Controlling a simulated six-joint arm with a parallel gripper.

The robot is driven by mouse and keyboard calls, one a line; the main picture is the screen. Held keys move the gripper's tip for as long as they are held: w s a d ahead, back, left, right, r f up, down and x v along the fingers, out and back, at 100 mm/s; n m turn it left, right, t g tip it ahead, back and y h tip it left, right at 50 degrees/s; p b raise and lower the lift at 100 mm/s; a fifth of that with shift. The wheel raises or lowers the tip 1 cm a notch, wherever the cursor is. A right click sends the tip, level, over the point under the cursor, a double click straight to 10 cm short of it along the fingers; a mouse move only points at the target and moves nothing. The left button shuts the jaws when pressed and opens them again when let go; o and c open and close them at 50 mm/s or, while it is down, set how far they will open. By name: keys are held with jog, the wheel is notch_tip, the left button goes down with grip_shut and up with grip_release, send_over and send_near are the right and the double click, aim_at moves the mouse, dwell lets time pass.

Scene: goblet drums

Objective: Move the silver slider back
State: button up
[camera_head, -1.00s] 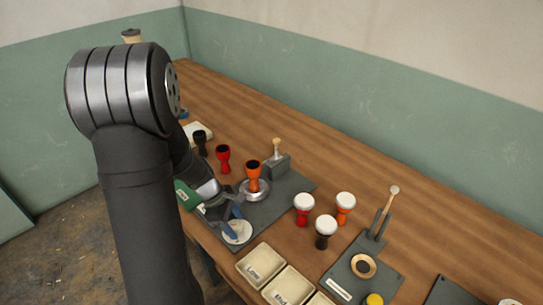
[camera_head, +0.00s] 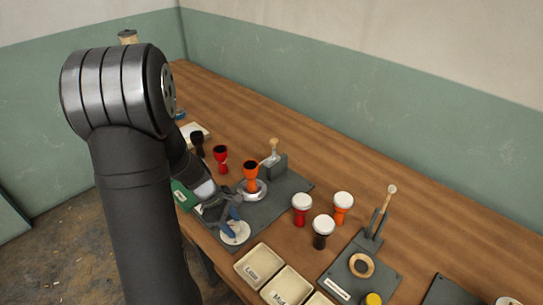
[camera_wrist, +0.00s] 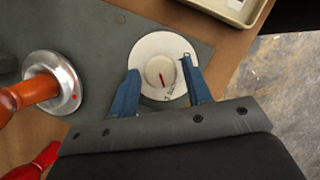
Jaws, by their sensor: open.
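My gripper (camera_head: 226,213) is low over the front of the dark grey mat (camera_head: 264,213), its blue fingers open. In the wrist view my gripper (camera_wrist: 160,68) has a finger on each side of the knob of a white round dial (camera_wrist: 152,43). The knob has a red mark; I cannot tell whether the fingers touch it. A grey block (camera_head: 277,168) at the mat's back edge carries a wooden-topped handle (camera_head: 273,145) with a small silver piece (camera_head: 269,160), perhaps the silver slider. An orange goblet drum (camera_head: 251,175) stands on a round silver base (camera_wrist: 53,84) beside my gripper.
Several white-topped drums (camera_head: 323,232) stand to the right. Cream trays (camera_head: 259,264) line the front edge, near a second grey board (camera_head: 355,283). The back of the table is clear.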

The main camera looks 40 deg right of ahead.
jog(key=w+a+r+m+t, duration=0.2)
jog(key=w+t, duration=0.1)
jog(key=w, duration=0.5)
jog(key=w+a+r+m+t, duration=0.1)
jog(key=w+m+t, duration=0.15)
jog(key=w, duration=0.55)
jog(key=w+a+r+m+t, duration=0.15)
jog(key=w+t, duration=0.25)
jog(key=w, duration=0.4)
jog(key=w+d+r+m+t+h, duration=0.4)
jog(key=w+d+m+h, duration=0.1)
jog(key=w+d+m, duration=0.15)
jog(key=m+g+h, duration=0.9)
jog(key=m+g, duration=0.8)
send_near(274, 140)
jog(key=x, duration=1)
jog(key=shift+f, duration=0.1)
